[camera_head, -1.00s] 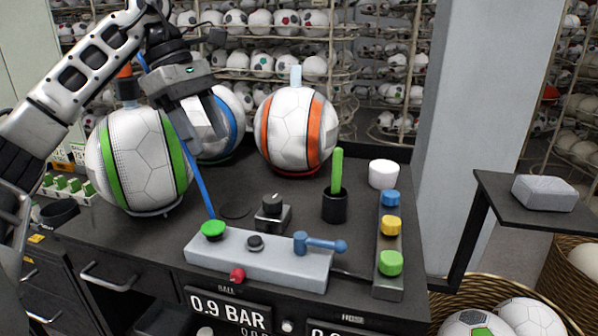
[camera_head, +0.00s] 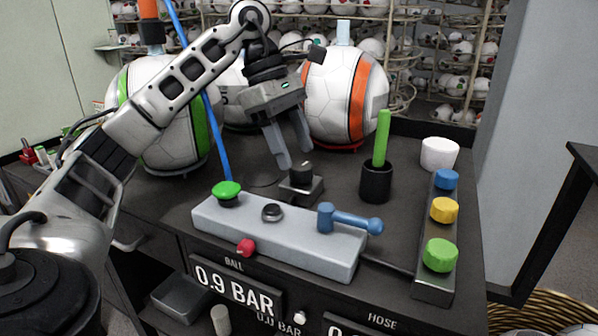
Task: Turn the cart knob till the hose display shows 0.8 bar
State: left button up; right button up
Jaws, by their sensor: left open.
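A black knob (camera_head: 301,172) sits on a small dark box on the cart top. A second, low black knob (camera_head: 272,212) is on the grey panel (camera_head: 290,236); I cannot tell by label which is the cart knob. My left gripper (camera_head: 294,156) is open and empty, fingers pointing down, close to the knob on the box, with its fingertips around the height of the knob top. I cannot tell whether it touches. The hose display (camera_head: 345,329) is cut off by the lower edge, so its reading is hidden. My right gripper is not in view.
The ball display (camera_head: 236,289) reads 0.9 BAR. A black cup (camera_head: 376,182) with a green stick and a strip of coloured buttons (camera_head: 434,288) stand right. Balls stand behind.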

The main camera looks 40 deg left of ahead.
aim_at(301, 172)
pick_arm(q)
jog(key=shift+x, duration=1.45)
jog(key=shift+c, duration=0.3)
jog(key=c, duration=0.9)
jog(key=shift+n+t, duration=0.5)
jog(key=shift+n, duration=0.9)
jog(key=shift+s+d+n+t+y, duration=0.1)
jog(key=shift+n+t+y, duration=0.35)
jog(key=shift+n, duration=0.95)
